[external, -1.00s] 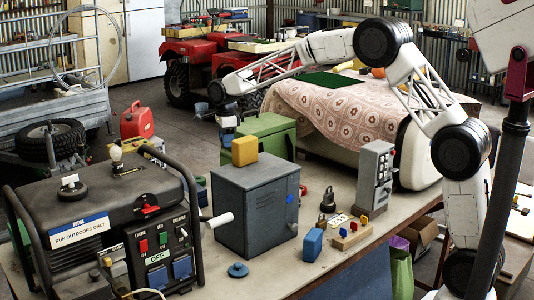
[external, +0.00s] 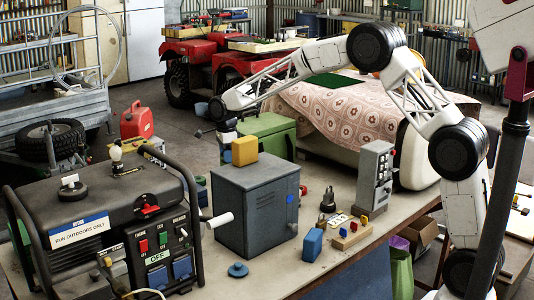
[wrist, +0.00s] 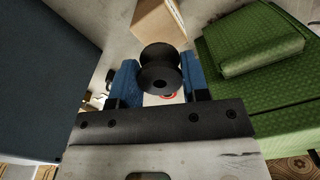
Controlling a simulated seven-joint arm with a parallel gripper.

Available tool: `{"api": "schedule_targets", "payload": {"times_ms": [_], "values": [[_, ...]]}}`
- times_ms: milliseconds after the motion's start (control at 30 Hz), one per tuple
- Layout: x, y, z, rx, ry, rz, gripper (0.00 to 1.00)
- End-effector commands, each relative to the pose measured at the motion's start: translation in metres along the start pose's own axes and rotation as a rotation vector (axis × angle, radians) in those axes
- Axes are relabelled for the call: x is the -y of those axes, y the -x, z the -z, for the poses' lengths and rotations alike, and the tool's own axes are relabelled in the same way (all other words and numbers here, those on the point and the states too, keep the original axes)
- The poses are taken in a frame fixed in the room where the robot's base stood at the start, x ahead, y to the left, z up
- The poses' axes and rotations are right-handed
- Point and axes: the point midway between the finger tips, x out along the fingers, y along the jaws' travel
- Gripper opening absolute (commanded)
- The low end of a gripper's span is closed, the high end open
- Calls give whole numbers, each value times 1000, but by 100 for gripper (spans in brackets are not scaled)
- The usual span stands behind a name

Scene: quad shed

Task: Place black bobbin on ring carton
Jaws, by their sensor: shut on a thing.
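In the wrist view, the black bobbin (wrist: 160,70) sits between the blue fingers of my gripper (wrist: 158,82), which is shut on it. Beyond it, a plain brown cardboard carton (wrist: 157,22) stands on the bench at the top of the view. A white patch with a red curved edge (wrist: 168,95) shows just below the bobbin, mostly hidden; I cannot tell whether this is the ring carton. In the external view, my gripper (external: 228,140) is low behind the grey cabinet, and the bobbin cannot be made out there.
A generator (external: 105,215) stands left.

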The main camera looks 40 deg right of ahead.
Motion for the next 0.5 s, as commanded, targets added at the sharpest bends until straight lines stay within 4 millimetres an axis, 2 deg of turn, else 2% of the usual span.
{"api": "schedule_targets", "payload": {"times_ms": [233,500], "values": [[0,-32,0,-1,0,-2,20],[0,-41,0,-1,0,-1,20]]}}
